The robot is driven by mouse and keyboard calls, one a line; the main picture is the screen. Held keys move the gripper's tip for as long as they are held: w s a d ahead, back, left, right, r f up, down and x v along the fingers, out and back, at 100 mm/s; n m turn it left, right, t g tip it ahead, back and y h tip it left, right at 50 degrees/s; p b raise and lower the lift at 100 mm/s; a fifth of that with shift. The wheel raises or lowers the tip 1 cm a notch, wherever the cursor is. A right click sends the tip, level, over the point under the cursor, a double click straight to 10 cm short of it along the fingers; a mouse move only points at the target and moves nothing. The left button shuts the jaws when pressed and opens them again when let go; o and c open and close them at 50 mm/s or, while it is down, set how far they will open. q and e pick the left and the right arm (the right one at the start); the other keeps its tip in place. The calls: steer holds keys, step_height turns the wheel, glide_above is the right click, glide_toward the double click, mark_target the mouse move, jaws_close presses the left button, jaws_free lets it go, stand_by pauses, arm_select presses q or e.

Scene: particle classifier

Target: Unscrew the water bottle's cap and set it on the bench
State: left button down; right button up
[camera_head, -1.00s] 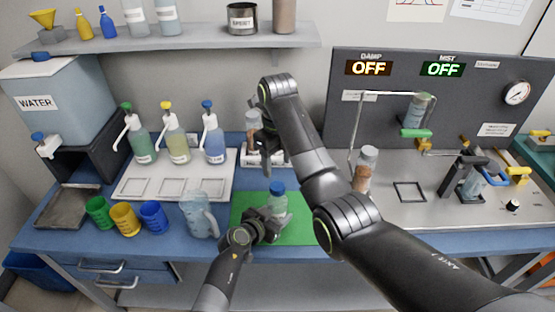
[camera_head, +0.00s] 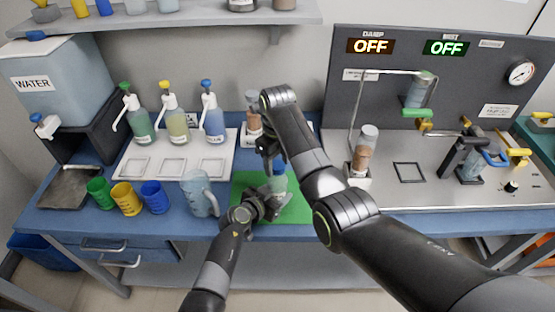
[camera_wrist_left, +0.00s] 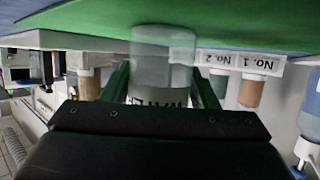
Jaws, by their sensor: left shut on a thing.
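The water bottle (camera_head: 279,185), clear with a blue cap (camera_head: 278,170), stands on the green mat (camera_head: 300,208) in the head view. My left gripper (camera_head: 271,200) is shut on the bottle's body from the front left. In the left wrist view, the bottle (camera_wrist_left: 163,55) appears inverted between the two green-edged fingers of my left gripper (camera_wrist_left: 163,90), with its label partly hidden. The cap is not clear there. My right gripper (camera_head: 270,162) points down right beside and slightly above the cap, partly covering it. Whether its fingers are apart or touch the cap cannot be made out.
A clear jug (camera_head: 198,194) and blue, yellow and green cups stand left of the mat. Free blue bench (camera_head: 235,172) is narrow around the mat. A metal plate (camera_head: 440,195) with apparatus lies right.

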steer(key=c, duration=0.8)
steer(key=shift+c, duration=0.2)
